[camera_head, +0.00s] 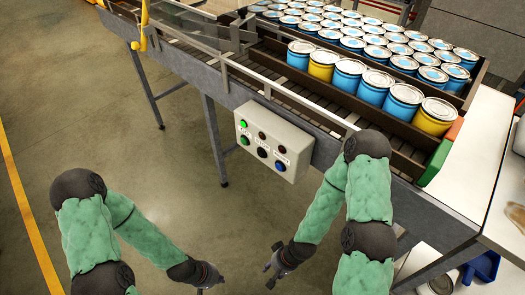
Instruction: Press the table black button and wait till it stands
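A light grey control box (273,140) is fixed to the side of the conveyor frame. Its lower row holds a green button (244,140), a black button (262,152) and a blue button (280,167). Its upper row has a lit green lamp (243,124) and two dark reddish lamps. My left gripper (212,280) is low in the picture, below the box and apart from it; its finger opening is too small to tell. My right gripper (270,266) is also below the box, with its fingers spread and nothing between them. Neither gripper touches a button.
A roller conveyor (190,50) runs behind the box and carries several blue and yellow cans (349,75) at the right. A white table (470,165) stands at the right, with a dark blue bin (482,268) below. Grey floor (150,190) between my arms and the conveyor is clear.

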